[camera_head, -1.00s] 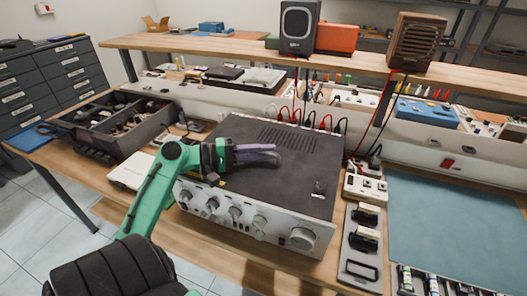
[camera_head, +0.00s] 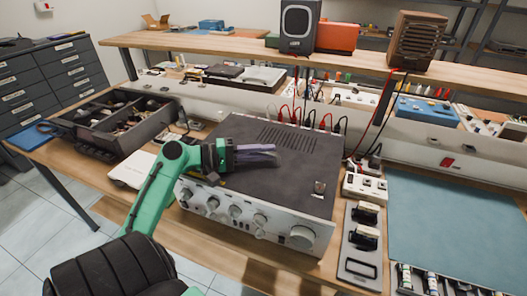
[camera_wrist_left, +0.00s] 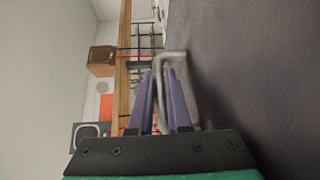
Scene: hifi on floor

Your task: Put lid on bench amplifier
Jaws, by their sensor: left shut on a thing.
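The bench amplifier (camera_head: 256,217) stands on the wooden bench, its silver knobbed front towards me. Its dark, slotted lid (camera_head: 290,172) lies over the top; I cannot tell whether it sits fully flush. My left gripper (camera_head: 272,152) is above the lid's left-middle, its purple fingers roughly level. In the left wrist view, the fingers (camera_wrist_left: 165,80) close around a grey bent handle (camera_wrist_left: 188,75) beside the dark lid surface (camera_wrist_left: 260,70). The fingers and arm partly hide the handle and the lid's left part. My right gripper is not in view.
Red and black cables (camera_head: 310,117) rise behind the amplifier. A divided parts tray (camera_head: 115,122) stands to its left. A power strip (camera_head: 366,188) and a grey panel (camera_head: 360,245) lie close on the right. The teal mat (camera_head: 455,225) farther right is mostly clear.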

